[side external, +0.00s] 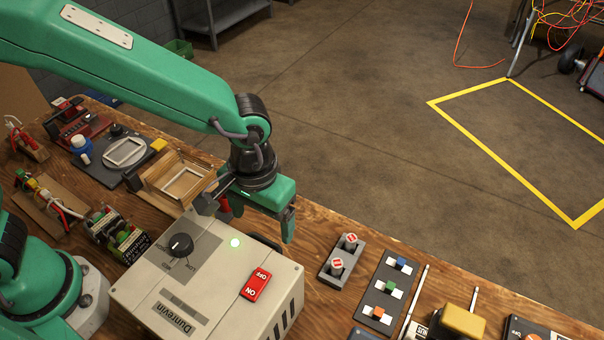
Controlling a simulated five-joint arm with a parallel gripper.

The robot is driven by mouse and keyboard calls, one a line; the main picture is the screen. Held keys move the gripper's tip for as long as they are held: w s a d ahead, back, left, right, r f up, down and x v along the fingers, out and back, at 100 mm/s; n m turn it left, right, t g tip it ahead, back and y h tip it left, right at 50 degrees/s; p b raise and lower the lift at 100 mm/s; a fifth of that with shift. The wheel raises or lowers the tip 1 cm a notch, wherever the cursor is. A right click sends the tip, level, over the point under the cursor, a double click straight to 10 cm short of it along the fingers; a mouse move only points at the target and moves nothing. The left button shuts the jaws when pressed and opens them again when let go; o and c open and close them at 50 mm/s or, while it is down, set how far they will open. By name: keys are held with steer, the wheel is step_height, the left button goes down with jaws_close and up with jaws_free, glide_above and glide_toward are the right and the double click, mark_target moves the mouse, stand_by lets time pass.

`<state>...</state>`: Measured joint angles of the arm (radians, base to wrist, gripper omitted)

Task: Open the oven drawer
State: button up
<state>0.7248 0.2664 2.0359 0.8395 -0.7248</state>
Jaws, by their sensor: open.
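The oven appears to be the beige box (200,310) labelled "Dunrevin" at the front, with a black knob, a lit green lamp and a red ON/OFF switch on top. A dark handle-like bar (266,242) shows at its far edge. The drawer face is on a side turned away from this view, so I cannot tell its state. My gripper (247,218) is open, pointing down over the far edge of the box, beside the bar. One finger is at the left and one at the right. I cannot tell whether either touches the box.
A wooden frame box (160,180) stands behind and left of the beige box. A grey block with two red-and-white buttons (338,264) and a dark panel with coloured sliders (385,290) lie to the right. Bare wood (315,232) shows beyond the gripper near the bench's far edge.

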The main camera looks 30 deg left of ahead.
mark_target(264, 239)
steer(key=shift+f, duration=2.4)
steer(key=c, duration=1.1)
steer(key=w, duration=1.4)
steer(key=shift+w+a, duration=0.1)
steer(key=shift+w, duration=0.25)
steer(key=o, duration=1.1)
